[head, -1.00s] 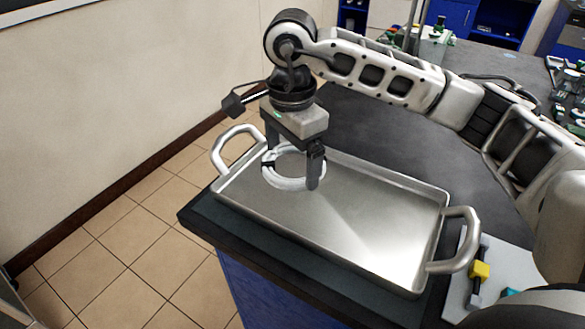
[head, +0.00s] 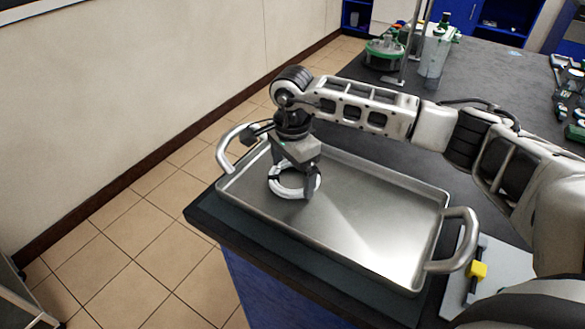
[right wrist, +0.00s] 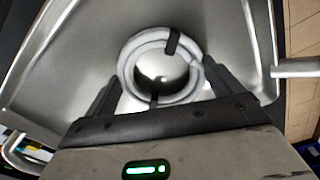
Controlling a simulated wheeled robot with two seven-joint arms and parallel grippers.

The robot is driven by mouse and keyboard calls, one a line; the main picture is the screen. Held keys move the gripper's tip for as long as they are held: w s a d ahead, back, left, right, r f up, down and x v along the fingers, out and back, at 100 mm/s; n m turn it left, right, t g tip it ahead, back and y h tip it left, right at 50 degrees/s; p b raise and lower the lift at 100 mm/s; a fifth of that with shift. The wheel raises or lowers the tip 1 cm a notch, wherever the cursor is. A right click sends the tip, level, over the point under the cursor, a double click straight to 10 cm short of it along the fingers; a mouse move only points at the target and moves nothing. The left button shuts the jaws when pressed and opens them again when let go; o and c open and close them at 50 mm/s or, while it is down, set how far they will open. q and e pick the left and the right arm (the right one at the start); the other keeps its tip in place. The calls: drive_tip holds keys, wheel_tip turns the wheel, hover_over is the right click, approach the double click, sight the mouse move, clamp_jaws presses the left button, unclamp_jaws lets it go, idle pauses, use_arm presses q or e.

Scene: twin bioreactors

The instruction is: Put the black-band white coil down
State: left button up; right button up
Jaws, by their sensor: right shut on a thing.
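The white coil with black bands (head: 287,192) is in my right gripper (head: 293,182), over the left part of a metal tray (head: 370,215). The coil looks at or very near the tray floor; I cannot tell whether it touches. In the right wrist view the coil (right wrist: 160,68) lies between the two dark fingers of my right gripper (right wrist: 160,85), with a black band at its top and another near the palm. The tray (right wrist: 85,55) shows behind it. My left gripper is not in view.
The tray has two raised loop handles, one at the left (head: 228,150) and one at the right (head: 462,240). It stands on a dark counter (head: 215,215) near its edge. The tray's middle and right are bare. Green-and-grey lab equipment (head: 385,55) stands farther back.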

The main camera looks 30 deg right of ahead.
drive_tip(key=shift+f, duration=0.1)
drive_tip(key=o, duration=0.7)
drive_tip(key=shift+r, duration=0.3)
drive_tip(key=shift+r+b, duration=0.85)
drive_tip(key=shift+r, duration=5.05)
drive_tip(key=shift+f, duration=0.1)
